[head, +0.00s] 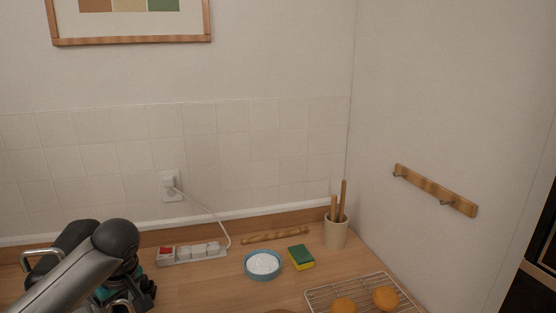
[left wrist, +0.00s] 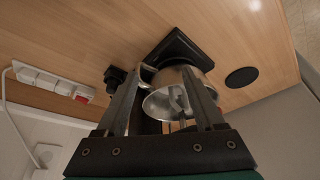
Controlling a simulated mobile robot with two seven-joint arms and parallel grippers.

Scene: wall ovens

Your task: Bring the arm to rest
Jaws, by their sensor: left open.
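My left arm comes in at the lower left of the head view, and its gripper (head: 144,292) is partly hidden by the arm links. In the left wrist view my left gripper (left wrist: 163,74) has its two dark fingers spread apart. A shiny metal bowl-like vessel (left wrist: 168,103) with a handle shows between and behind the fingers, beside a black base (left wrist: 180,45). I cannot tell how far the fingers are from it. My right gripper is in neither view.
On the wooden counter are a power strip (head: 193,253) with a red switch, a blue bowl of white powder (head: 263,265), a sponge (head: 301,257), a utensil cup (head: 336,233) and a wire rack (head: 325,294) with orange-brown rounds. A hook rail (head: 435,190) is on the right wall.

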